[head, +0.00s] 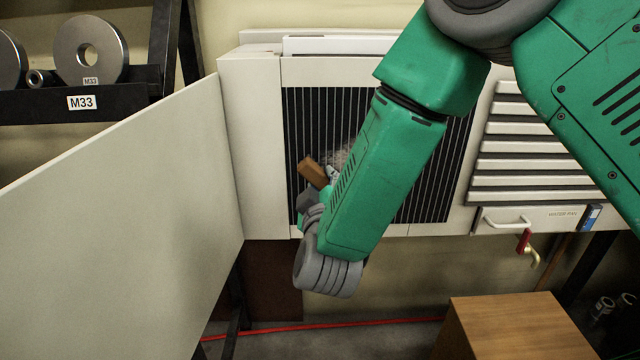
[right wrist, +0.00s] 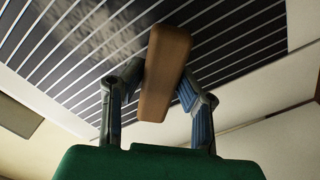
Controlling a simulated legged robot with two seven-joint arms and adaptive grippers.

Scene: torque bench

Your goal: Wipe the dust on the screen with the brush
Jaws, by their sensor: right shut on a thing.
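The screen (head: 300,120) is a dark panel with thin pale vertical lines, set in a white cabinet; it also fills the upper part of the right wrist view (right wrist: 60,50). A greyish dust patch (head: 342,158) shows on it beside my arm, and a pale smear (right wrist: 92,45) shows in the right wrist view. My right gripper (head: 322,185) is shut on the brush (head: 312,173), whose brown wooden handle (right wrist: 164,70) sits between the two fingers. The brush is in front of the screen; its bristles are hidden, and I cannot tell whether it touches. My right arm covers much of the screen. My left gripper is not in view.
An open white door panel (head: 120,220) stands left of the screen. A louvred panel (head: 530,150) with a red-handled valve (head: 524,242) is at the right. A wooden box (head: 510,325) stands at the lower right. A shelf (head: 120,97) with metal discs is at the upper left.

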